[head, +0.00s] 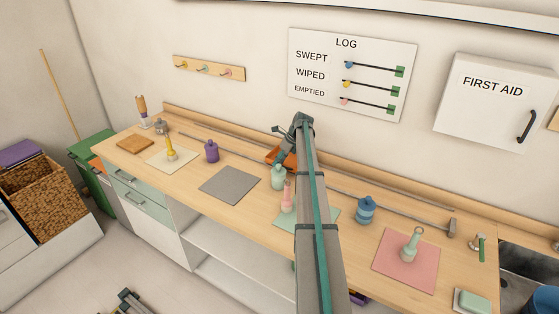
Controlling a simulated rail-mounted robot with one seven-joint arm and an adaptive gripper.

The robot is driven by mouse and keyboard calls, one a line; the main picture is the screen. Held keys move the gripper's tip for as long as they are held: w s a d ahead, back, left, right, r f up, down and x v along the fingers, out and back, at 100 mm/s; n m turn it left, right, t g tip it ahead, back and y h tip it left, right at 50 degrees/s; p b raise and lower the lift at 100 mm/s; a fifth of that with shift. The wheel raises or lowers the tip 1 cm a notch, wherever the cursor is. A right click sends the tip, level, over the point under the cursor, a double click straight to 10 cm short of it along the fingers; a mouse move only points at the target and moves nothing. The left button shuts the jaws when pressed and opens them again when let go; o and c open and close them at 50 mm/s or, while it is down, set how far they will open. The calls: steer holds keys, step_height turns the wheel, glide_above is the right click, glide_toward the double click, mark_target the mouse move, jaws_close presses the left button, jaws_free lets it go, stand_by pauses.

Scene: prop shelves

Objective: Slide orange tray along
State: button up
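The orange tray (289,161) is on the wooden counter near its back, at the metal rails. My arm and gripper cover much of it, so only parts of it show. My gripper (279,161) points down and to the left at the tray's left part. It overlaps the tray in this view; I cannot tell whether it touches it. Its fingers are too small and dark to show whether they are open or shut.
Two metal rails (395,204) run along the counter's back to an end block (452,227). A green bottle (278,177) and a pink bottle (287,196) stand just in front of the tray. A purple bottle (212,151) stands left, a blue container (366,210) right.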

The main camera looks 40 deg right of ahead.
jaws_close()
steer(key=shift+w, duration=0.1)
stand_by(0.4)
